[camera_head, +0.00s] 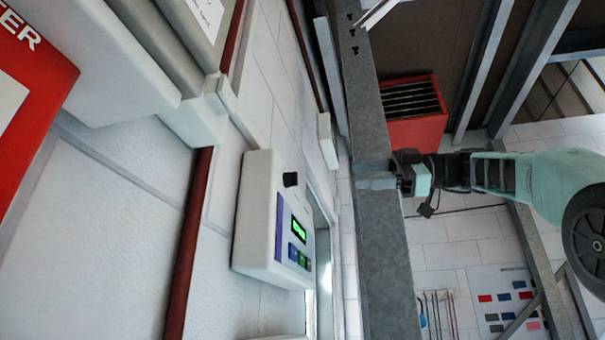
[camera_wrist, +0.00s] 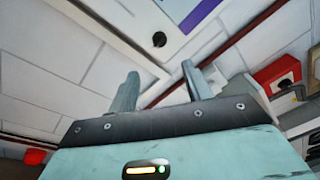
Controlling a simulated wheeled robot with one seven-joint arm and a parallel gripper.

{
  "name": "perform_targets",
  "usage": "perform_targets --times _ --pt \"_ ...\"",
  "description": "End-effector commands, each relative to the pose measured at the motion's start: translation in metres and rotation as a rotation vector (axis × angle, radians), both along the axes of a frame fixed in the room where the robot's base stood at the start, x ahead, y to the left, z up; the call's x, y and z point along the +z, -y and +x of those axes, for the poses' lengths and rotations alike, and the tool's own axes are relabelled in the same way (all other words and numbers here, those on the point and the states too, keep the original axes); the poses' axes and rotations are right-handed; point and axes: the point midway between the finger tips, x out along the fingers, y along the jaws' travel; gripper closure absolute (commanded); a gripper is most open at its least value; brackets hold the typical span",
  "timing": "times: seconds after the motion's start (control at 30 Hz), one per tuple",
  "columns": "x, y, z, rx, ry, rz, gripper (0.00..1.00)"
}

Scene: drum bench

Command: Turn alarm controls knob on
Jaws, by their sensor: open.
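The alarm control box (camera_head: 262,215) is a white box on the white wall, tilted in the head view. It has a black knob (camera_head: 290,179), a lit green display (camera_head: 299,230), a purple strip and several small buttons. In the wrist view the knob (camera_wrist: 159,39) is a small dark disc on the white box face, above the gap between the fingers. My gripper (camera_wrist: 160,85) is open and empty, its fingers apart from the knob. In the head view my gripper (camera_head: 398,172) is to the right of the box, in front of a grey metal beam.
A grey metal beam (camera_head: 385,240) stands beside my gripper in the head view. A red box with slats (camera_head: 412,100) is behind it. Dark red pipes (camera_head: 192,240) run along the wall. A red box (camera_wrist: 276,76) shows at the wrist view's right.

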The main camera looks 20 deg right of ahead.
Motion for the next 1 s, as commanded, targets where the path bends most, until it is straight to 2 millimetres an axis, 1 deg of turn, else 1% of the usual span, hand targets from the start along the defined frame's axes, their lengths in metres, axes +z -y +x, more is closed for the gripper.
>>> perform_targets --times 0.03,0.2,0.5,0.7,1.0 --pt "0.005 -0.011 0.004 0.005 -0.002 0.001 0.51" --pt "0.005 -0.043 0.021 0.004 -0.004 -0.001 0.51" --pt "0.004 -0.093 0.049 0.001 -0.006 -0.001 0.51" --pt "0.002 -0.110 0.060 0.000 -0.003 0.000 0.51" --pt "-0.001 -0.115 0.062 -0.001 -0.003 -0.001 0.51"
